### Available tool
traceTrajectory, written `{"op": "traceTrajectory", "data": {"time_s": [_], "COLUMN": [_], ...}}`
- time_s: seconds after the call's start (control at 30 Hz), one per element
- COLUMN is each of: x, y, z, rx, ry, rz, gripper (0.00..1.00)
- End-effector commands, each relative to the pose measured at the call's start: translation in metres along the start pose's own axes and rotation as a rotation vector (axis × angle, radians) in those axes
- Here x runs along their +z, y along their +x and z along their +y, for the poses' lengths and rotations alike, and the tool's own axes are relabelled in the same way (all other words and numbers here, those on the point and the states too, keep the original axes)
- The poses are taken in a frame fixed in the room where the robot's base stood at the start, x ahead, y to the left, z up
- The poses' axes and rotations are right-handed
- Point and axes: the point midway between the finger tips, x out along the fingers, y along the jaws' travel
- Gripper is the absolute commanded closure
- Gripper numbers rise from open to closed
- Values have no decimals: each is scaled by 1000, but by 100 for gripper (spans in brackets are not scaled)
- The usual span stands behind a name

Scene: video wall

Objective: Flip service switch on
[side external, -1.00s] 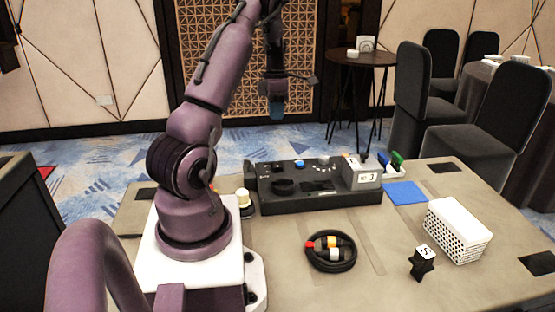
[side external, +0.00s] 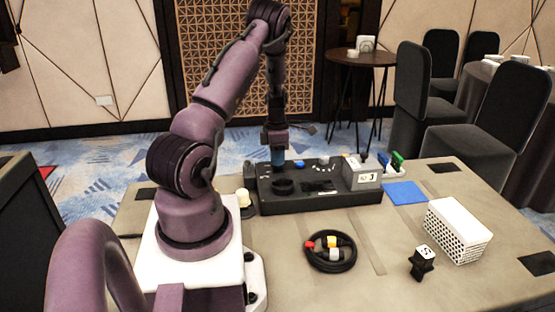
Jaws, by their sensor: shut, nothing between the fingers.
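A black control console (side external: 325,201) stands on the table with round dark parts, a blue knob (side external: 299,164), a white knob (side external: 324,160) and a pale grey box (side external: 362,176) with a small display at its right end. I cannot tell which part is the service switch; it is too small or hidden. My gripper (side external: 278,162) points down over the console's back left part, left of the blue knob. Its fingers look shut and empty. I cannot tell whether the tips touch the console.
A coiled black cable (side external: 331,266) lies in front of the console. A blue mat (side external: 405,193), a white basket (side external: 458,231) and a black star-shaped knob (side external: 422,264) are to the right. A cream-topped button (side external: 243,198) is left of the console.

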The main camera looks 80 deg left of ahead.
Motion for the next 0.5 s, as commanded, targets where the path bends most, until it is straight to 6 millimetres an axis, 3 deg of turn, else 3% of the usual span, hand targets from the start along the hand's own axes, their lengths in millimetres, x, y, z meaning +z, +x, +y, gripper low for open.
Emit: {"op": "traceTrajectory", "data": {"time_s": [0.5], "x": [1], "y": [6], "z": [-1], "rx": [27], "ry": [2], "rz": [0], "gripper": [100]}}
